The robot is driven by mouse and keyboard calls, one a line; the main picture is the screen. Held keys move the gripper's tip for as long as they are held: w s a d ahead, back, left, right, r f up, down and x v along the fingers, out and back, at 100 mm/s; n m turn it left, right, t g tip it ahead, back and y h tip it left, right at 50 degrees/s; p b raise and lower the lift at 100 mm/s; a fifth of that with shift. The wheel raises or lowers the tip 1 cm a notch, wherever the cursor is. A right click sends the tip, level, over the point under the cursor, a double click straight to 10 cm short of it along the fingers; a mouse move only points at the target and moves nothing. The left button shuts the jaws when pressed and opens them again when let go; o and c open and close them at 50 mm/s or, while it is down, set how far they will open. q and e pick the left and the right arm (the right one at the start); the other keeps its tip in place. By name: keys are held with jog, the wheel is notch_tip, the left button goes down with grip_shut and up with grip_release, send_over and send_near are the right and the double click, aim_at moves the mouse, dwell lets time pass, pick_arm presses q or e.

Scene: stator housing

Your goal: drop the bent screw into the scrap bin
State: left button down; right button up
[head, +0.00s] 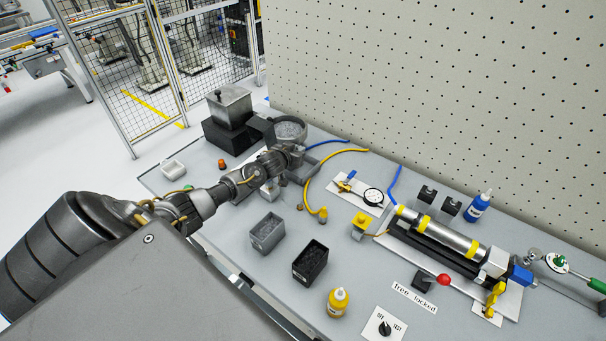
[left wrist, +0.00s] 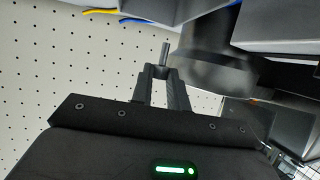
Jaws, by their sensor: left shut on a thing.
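A grey open bin (head: 267,233) and a black open bin (head: 311,262) with dark contents stand at the front middle. No label shows which is the scrap bin. My right gripper is not in view.
A metal box on a black base (head: 229,110) stands at the back left. A yellow hose (head: 318,178) curves near the gripper. A pegboard (head: 440,80) stands behind.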

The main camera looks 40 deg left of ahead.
pick_arm(q)
jog(key=shift+r, duration=0.1)
jog(key=c, duration=1.3)
grip_release()
jog(key=shift+s, duration=0.1)
jog(key=b+v, duration=0.1)
jog(key=v, duration=0.9)
jog(key=shift+s+r+b, duration=0.2)
jog(key=shift+s+b, duration=0.05)
jog(key=shift+b, duration=0.1)
jog(key=shift+d, duration=0.15)
